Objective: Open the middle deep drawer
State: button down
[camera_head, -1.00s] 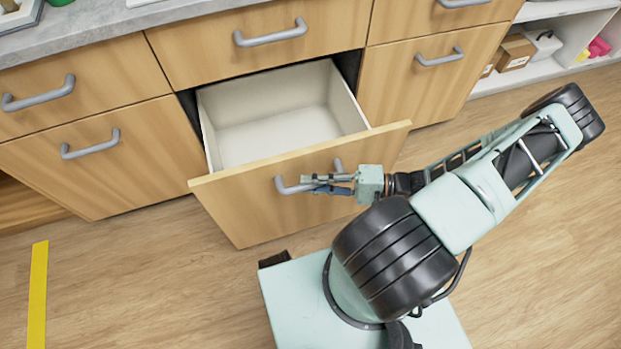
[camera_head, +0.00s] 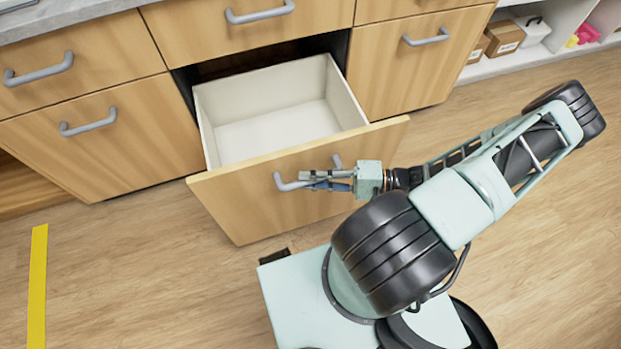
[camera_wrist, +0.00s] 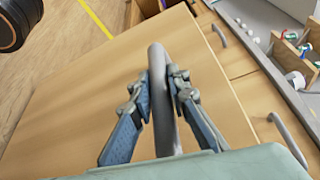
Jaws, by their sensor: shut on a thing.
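The middle deep drawer (camera_head: 230,207) stands far out of the cabinet, with its pale, empty inside (camera_head: 275,128) in view from above. Its grey bar handle (camera_head: 288,183) is on the wooden front. My gripper (camera_head: 318,180) is at this handle, reaching in from the right. In the wrist view the two blue-grey fingers (camera_wrist: 160,95) lie on either side of the handle (camera_wrist: 159,75) and are shut on it. The drawer's wooden front (camera_wrist: 85,95) fills much of that view. Part of the handle is hidden behind the fingers in the head view.
A closed upper drawer (camera_head: 200,45) sits above, with closed fronts to the left (camera_head: 130,150) and right (camera_head: 400,75). An open shelf (camera_head: 545,50) with small boxes (camera_head: 503,37) is at the upper right. Yellow tape (camera_head: 38,280) marks the floor at left. Floor at left is clear.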

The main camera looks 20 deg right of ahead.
jog(key=c, duration=1.8)
grip_release()
jog(key=shift+c, duration=0.2)
jog(key=shift+r, duration=0.1)
jog(key=o, duration=1.3)
jog(key=r, duration=0.9)
jog(key=shift+w+r, duration=0.15)
jog(key=shift+w, duration=0.1)
jog(key=shift+r, duration=0.5)
jog(key=shift+s+d+r, duration=0.1)
jog(key=shift+s+r, duration=0.05)
jog(key=shift+c, duration=1.4)
jog(key=c, duration=1)
jog(key=shift+f, duration=0.25)
